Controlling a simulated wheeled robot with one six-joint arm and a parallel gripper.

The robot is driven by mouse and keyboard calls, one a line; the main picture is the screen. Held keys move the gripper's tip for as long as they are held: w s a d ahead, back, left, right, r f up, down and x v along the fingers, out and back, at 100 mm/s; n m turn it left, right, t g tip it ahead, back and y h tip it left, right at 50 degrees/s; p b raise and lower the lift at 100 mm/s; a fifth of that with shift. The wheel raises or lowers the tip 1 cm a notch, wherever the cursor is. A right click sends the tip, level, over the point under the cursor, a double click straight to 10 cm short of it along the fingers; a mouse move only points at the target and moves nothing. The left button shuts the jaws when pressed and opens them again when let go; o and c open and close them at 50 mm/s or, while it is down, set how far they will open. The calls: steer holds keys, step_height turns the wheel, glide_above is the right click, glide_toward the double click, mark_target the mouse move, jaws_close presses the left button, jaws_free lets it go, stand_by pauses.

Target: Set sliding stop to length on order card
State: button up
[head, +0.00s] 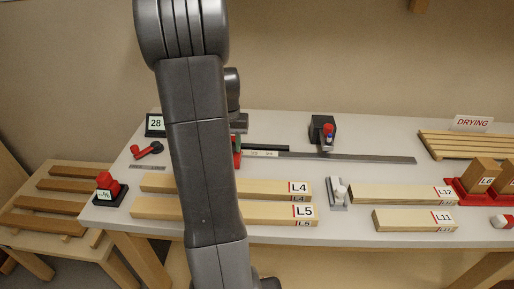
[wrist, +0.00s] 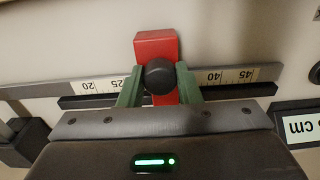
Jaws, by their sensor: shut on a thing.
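The red sliding stop (wrist: 155,45) with its round black knob (wrist: 160,77) sits across the ruler rail (wrist: 60,88) in the wrist view. My gripper (wrist: 160,85) has its green fingers on both sides of the knob and is shut on the stop. Scale marks 20 and 25 show left of the stop, 40 and 45 right of it; the marks under it are hidden. In the head view my arm mostly hides the stop (head: 237,159); the rail (head: 350,157) runs right from it. The order card (head: 155,124) reads 28; its edge with "cm" shows in the wrist view (wrist: 298,126).
Boards L4 (head: 220,187) and L5 (head: 270,212) lie in front of the rail, with L12 (head: 400,194) and L11 (head: 405,220) to the right. A drying rack (head: 460,145) is at right.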

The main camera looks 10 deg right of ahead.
steer(key=shift+w+a, duration=0.3)
steer(key=shift+a, duration=0.6)
steer(key=o, duration=0.8)
steer(key=shift+r, duration=0.1)
step_height(320, 180, up, 9)
steer(key=p, duration=0.7)
